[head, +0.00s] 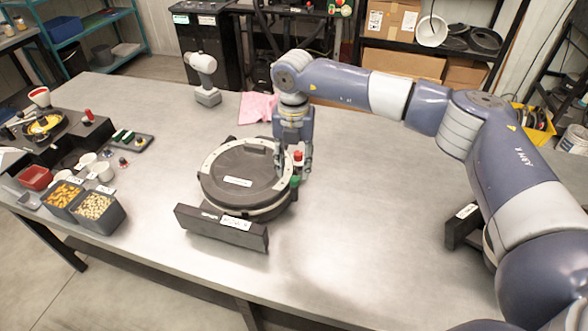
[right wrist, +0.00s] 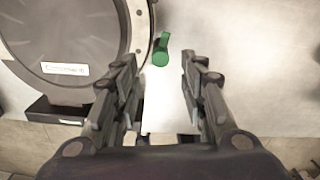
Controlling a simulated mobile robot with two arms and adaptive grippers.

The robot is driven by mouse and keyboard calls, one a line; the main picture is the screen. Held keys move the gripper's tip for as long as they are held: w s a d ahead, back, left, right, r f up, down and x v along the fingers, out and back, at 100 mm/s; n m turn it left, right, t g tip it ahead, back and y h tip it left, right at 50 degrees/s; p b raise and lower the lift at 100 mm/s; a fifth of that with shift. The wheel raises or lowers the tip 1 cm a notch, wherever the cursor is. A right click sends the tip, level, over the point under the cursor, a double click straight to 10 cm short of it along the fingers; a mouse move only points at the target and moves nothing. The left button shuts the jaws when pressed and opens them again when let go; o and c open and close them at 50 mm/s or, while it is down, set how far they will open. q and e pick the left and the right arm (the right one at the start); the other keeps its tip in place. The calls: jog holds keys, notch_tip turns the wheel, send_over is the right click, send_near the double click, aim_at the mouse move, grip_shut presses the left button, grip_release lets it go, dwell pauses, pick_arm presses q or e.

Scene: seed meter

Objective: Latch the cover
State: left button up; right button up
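The seed meter (head: 240,172) is a round dark housing with a pale ring, and its dark cover lies flat on top. At its right rim are a green tab (head: 295,181) and a red knob (head: 298,156). The green tab also shows in the right wrist view (right wrist: 162,50), beside the pale rim. My right gripper (head: 291,168) points down at this rim. Its fingers (right wrist: 160,62) are apart, one on each side of the green tab's line, with no visible contact. The red knob is not visible in the right wrist view. My left gripper is out of view.
A black labelled block (head: 222,228) stands at the meter's front. The table's right middle is clear.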

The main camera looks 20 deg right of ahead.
aim_at(294, 178)
jog(key=f, duration=0.3)
jog(key=shift+w+d+p, duration=0.2)
jog(key=shift+p, duration=0.15)
jog(key=shift+f, duration=0.65)
jog(key=shift+a+f, duration=0.1)
grip_shut()
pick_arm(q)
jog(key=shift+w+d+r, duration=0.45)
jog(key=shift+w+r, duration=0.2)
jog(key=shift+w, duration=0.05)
